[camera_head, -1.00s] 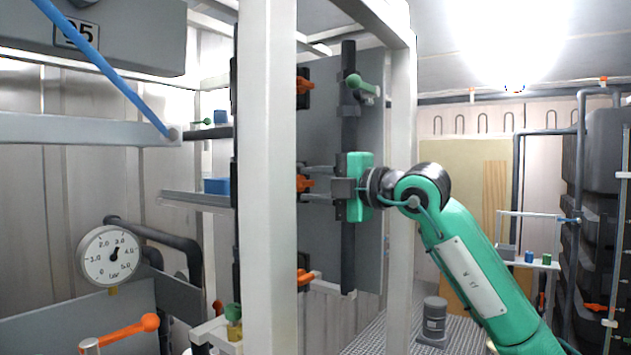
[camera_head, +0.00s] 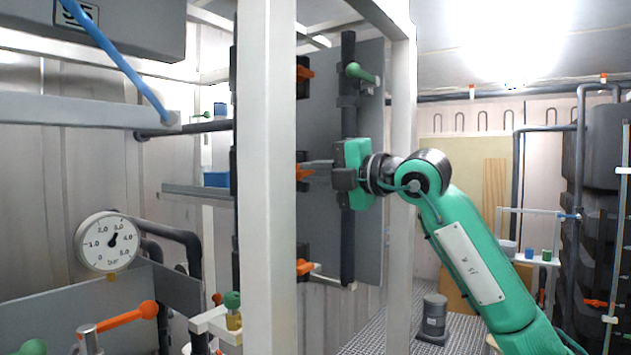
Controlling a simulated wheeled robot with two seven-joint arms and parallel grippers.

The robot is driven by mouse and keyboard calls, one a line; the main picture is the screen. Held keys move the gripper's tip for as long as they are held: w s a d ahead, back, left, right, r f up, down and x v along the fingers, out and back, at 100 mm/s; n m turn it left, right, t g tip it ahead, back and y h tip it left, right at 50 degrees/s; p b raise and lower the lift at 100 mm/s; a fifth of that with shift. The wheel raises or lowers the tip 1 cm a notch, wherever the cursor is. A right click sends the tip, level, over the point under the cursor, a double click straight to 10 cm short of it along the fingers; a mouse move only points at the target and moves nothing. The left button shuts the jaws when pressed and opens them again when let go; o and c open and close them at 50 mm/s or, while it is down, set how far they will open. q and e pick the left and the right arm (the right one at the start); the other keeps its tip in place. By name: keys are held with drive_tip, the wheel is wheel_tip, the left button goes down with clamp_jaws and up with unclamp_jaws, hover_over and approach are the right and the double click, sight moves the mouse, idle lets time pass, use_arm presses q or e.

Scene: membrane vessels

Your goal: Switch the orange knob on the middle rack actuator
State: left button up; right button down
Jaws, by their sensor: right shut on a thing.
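Three orange knobs sit one above another along the left of the grey rack panel (camera_head: 325,215), behind the white post. The middle orange knob (camera_head: 302,173) is at the fingertips of my right gripper (camera_head: 312,170). The gripper's green body (camera_head: 352,165) is right of it, with the fingers pointing left. The fingers are shut on the knob, though the post hides part of the contact. The upper orange knob (camera_head: 305,73) and lower orange knob (camera_head: 305,267) are untouched by the gripper. My left gripper is not in view.
The white post (camera_head: 268,200) stands close left of the knobs, and another white post (camera_head: 402,200) stands beside my right wrist. A dark vertical pipe with a green handle (camera_head: 360,72) runs behind the gripper. A pressure gauge (camera_head: 107,242) and an orange-handled lever (camera_head: 125,318) are at lower left.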

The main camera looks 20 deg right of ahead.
drive_tip(key=shift+a+f+n+b, duration=0.1)
drive_tip(key=shift+n+b, duration=1.3)
drive_tip(key=shift+n, duration=1.9)
drive_tip(key=shift+f+n+b, duration=0.1)
drive_tip(key=shift+n+b, duration=1.3)
drive_tip(key=shift+n, duration=2.2)
drive_tip(key=c, duration=1.5)
unclamp_jaws()
drive_tip(key=shift+r, duration=0.1)
